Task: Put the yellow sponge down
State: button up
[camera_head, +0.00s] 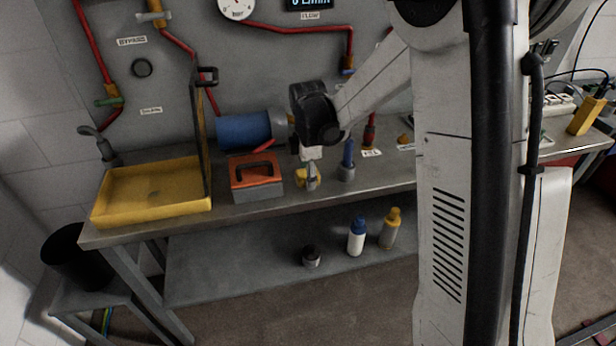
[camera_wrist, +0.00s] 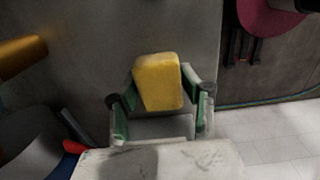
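The yellow sponge (camera_wrist: 158,82) is between the two green-sided fingers of my gripper (camera_wrist: 160,90) in the wrist view. The fingertips press against its left and right sides, so my gripper is shut on it. In the head view the sponge (camera_head: 301,179) shows low at my gripper (camera_head: 309,174), at the bench top (camera_head: 345,193), between an orange-lidded toolbox and a grey cup. I cannot tell whether its underside touches the bench. Part of the sponge is hidden by a finger.
The toolbox (camera_head: 257,182) stands close on the left, with a yellow tray (camera_head: 150,192) beyond it. The grey cup with a blue item (camera_head: 347,170) is close on the right. A blue drum (camera_head: 243,130) is behind. Bottles (camera_head: 356,237) stand on the lower shelf.

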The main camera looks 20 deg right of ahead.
jog(key=o, duration=0.4)
jog(key=shift+f, duration=0.3)
jog(key=shift+r, duration=0.15)
notch_tip(320, 180, up, 13)
jog(key=p, duration=0.2)
jog(key=s+r+m+t, duration=0.2)
jog(key=s+r+m, duration=0.15)
jog(key=s, duration=0.35)
jog(key=s+r+m+t, duration=0.1)
jog(key=s+r+m, duration=0.2)
jog(key=s+m, duration=0.25)
jog(key=shift+s+f+m+t, duration=0.2)
jog(key=shift+s+m+t, duration=0.45)
jog(key=shift+s+m, duration=1.15)
jog(key=shift+s+f+m+t, duration=0.25)
jog(key=shift+s+m+t, duration=0.6)
jog(key=shift+s, duration=1.7)
jog(key=shift+s+f+m+t, duration=0.2)
jog(key=shift+s+m+t, duration=0.3)
jog(key=shift+s+m, duration=1.4)
jog(key=shift+s+n, duration=0.3)
jog(key=shift+n, duration=0.05)
